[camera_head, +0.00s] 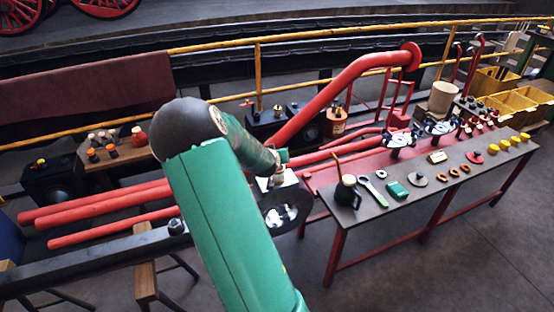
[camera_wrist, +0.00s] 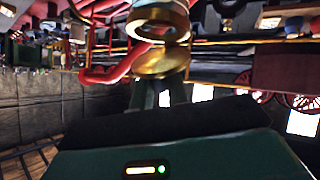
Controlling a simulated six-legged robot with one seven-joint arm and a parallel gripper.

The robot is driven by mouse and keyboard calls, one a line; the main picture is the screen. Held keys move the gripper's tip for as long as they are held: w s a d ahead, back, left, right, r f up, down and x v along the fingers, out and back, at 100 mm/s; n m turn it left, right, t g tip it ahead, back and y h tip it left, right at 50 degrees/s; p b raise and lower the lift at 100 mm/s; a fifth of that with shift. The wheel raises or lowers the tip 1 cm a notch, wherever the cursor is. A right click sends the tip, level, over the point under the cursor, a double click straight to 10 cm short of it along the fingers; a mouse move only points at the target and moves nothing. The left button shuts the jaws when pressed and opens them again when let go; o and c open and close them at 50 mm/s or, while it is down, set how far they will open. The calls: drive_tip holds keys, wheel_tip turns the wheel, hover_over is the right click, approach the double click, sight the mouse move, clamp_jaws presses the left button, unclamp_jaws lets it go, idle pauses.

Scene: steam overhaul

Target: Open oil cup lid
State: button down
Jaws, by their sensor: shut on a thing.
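In the wrist view, a brass oil cup (camera_wrist: 158,24) with a shiny rounded body hangs into the top of the picture, which seems upside down. A round brass disc, which looks like its lid (camera_wrist: 160,62), lies between the cup body and my gripper (camera_wrist: 165,92). My green fingers are shut on the lid; their contact is partly hidden and blurred. It looks close to the cup body, but I cannot tell if they touch. In the head view, my gripper (camera_head: 277,170) is small, above a dark metal part with round openings (camera_head: 286,208). My arm hides much there.
A workbench (camera_head: 345,222) on the right carries a dark oil can (camera_head: 347,192), a wrench (camera_head: 373,190) and several small parts. Red pipes (camera_head: 105,205) run on the left. A small wooden table (camera_head: 125,156) with jars stands behind. The floor at lower right is clear.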

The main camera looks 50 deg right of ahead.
drive_tip(key=w+g+y, duration=0.1)
drive_tip(key=w+d+n+g+y, duration=0.1)
drive_tip(key=g, duration=0.1)
drive_tip(key=shift+d+r+y, duration=0.1)
drive_tip(key=shift+r+y, duration=0.2)
drive_tip(key=shift+r, duration=0.05)
drive_tip(key=shift+w+d+f+n+g+y, duration=0.15)
drive_tip(key=shift+w+n+g+y, duration=0.25)
drive_tip(key=shift+g, duration=0.3)
drive_tip(key=shift+w+d+n+g+y, duration=0.2)
drive_tip(key=shift+g+y, duration=0.25)
drive_tip(key=shift+g, duration=0.25)
drive_tip(key=shift+w+d+f+n+g+y, duration=0.15)
drive_tip(key=shift+w+n+g+y, duration=0.1)
drive_tip(key=shift+g+y, duration=0.35)
drive_tip(key=c, duration=1.4)
unclamp_jaws()
drive_tip(key=shift+c, duration=0.2)
